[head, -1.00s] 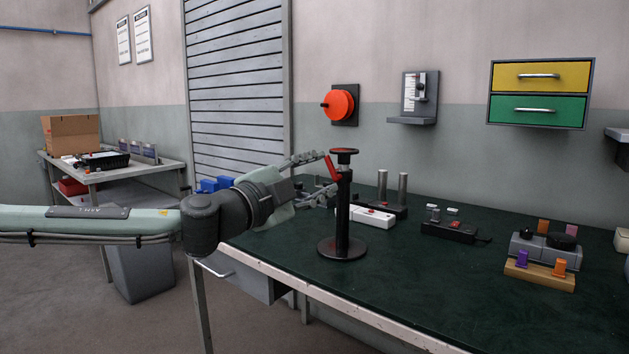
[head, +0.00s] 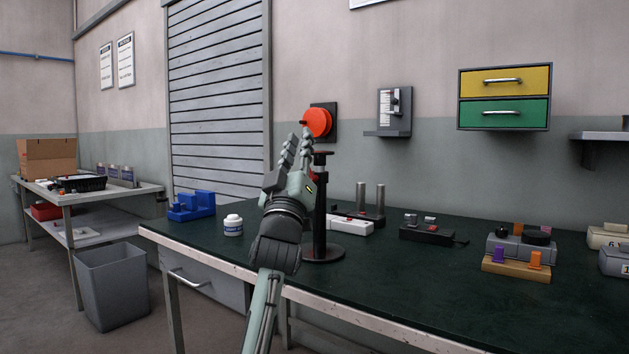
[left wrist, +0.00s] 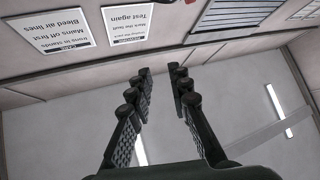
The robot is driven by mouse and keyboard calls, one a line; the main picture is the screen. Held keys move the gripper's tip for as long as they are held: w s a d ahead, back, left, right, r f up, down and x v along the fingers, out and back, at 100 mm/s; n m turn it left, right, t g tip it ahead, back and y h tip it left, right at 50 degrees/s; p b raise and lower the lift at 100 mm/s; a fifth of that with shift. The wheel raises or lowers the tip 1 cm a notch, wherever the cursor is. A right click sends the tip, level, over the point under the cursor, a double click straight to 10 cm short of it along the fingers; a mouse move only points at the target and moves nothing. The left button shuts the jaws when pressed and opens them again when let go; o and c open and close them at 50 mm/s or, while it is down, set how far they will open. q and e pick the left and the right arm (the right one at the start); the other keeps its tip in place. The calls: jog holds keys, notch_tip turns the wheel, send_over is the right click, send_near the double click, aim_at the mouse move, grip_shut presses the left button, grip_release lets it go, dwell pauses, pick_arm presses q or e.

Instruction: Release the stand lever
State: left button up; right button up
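The black stand (head: 320,218) is upright on the green bench top, with a round base and a flat disc on top. My left gripper (head: 298,138) points upward just left of the stand, overlapping its left side in the head view. The left wrist view shows its two fingers (left wrist: 160,72) apart, with nothing between them; that view faces the ceiling and wall signs. I cannot tell whether the gripper touches the stand. My right gripper is not in view.
A white jar (head: 233,226) and a blue block (head: 192,205) are left of my arm. A white box (head: 352,224) and a black switch box (head: 428,233) are right of the stand. A red wheel (head: 317,122) is on the wall behind. The bench's front right is clear.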

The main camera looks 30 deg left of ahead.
pick_arm(q)
notch_tip(320, 180, down, 11)
jog(key=w+n+g+y+b, duration=0.1)
jog(key=w+n+y+b, duration=0.1)
jog(key=n, duration=0.1)
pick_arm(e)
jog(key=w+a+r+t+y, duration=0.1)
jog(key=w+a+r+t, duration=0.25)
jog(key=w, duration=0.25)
pick_arm(q)
jog(key=p+x, duration=0.1)
jog(key=x, duration=0.6)
jog(key=shift+a+r, duration=0.3)
jog(key=shift+a, duration=0.05)
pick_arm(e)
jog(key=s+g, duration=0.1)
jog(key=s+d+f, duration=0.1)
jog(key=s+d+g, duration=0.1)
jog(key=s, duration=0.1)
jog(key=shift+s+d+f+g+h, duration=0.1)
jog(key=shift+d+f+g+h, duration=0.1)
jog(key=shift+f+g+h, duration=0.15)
pick_arm(q)
grip_shut()
